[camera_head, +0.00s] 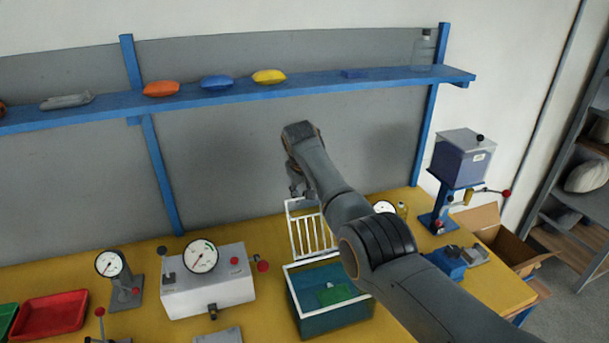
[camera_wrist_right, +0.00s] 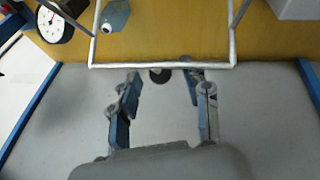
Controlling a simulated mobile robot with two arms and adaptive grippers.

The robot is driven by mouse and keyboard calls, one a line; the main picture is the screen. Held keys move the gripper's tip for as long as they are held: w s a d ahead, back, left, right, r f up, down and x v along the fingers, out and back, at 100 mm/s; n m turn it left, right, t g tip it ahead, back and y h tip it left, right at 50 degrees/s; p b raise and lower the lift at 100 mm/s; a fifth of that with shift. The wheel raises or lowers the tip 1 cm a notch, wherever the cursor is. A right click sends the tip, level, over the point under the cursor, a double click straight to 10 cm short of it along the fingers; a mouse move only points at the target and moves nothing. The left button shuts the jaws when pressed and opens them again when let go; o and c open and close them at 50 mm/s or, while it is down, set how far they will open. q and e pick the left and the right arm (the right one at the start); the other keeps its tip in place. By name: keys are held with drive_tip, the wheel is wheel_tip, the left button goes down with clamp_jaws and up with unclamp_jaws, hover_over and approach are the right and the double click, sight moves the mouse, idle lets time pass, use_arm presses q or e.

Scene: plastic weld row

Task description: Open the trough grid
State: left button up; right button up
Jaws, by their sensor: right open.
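The trough (camera_head: 335,318) is a teal bin with a pale rim on the yellow bench, with a green piece (camera_head: 333,294) inside. Its white barred grid (camera_head: 312,234) stands raised at the trough's back edge, tilted up, and the trough's top is uncovered. My right gripper (camera_head: 297,190) is by the grid's top edge. In the right wrist view my right gripper (camera_wrist_right: 163,78) is open, and the grid's white end bar (camera_wrist_right: 165,67) runs across close to its fingertips. I cannot tell whether they touch. My left gripper is not in view.
A grey box with a gauge (camera_head: 208,283) stands left of the trough. A blue clamp (camera_head: 446,262) and a press (camera_head: 460,165) stand to the right. A shelf (camera_head: 330,80) with coloured bags runs above. My right arm crosses over the trough's right side.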

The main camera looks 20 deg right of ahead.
drive_tip(key=v, duration=0.9)
drive_tip(key=shift+s+r, duration=0.25)
drive_tip(key=shift+s, duration=0.05)
drive_tip(key=shift+a, duration=0.1)
